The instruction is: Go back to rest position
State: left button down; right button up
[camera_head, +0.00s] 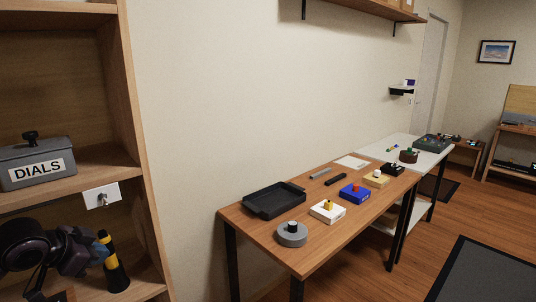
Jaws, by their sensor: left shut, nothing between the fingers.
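My left gripper (97,252) is at the lower left, in front of the lower shelf of the wooden shelf unit (145,180). It is shut with nothing held. My dark arm comes in from the left edge. A black object with a yellow band (116,272) stands on that shelf just right of the gripper; from this view I cannot tell whether they touch. My right gripper is not in view.
A wooden table (270,238) holds a black tray (273,200) and several small control blocks. A white table (420,158) stands beyond. Floor is open at right.

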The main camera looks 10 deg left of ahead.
pick_arm(q)
jog(key=s+d+f+n+t, duration=0.1)
jog(key=s+d+f+n, duration=0.1)
jog(key=s+d+f, duration=0.3)
jog(key=s+d+f+n+t+y, duration=0.1)
jog(key=s+d+f, duration=0.5)
jog(key=f, duration=0.7)
jog(key=s+d+f+n+t+y, duration=0.1)
jog(key=s+d+f+n, duration=0.2)
jog(key=f, duration=0.7)
jog(key=s+d, duration=0.2)
jog(key=s, duration=0.1)
jog(key=shift+s+d, duration=0.15)
jog(key=shift+s, duration=0.25)
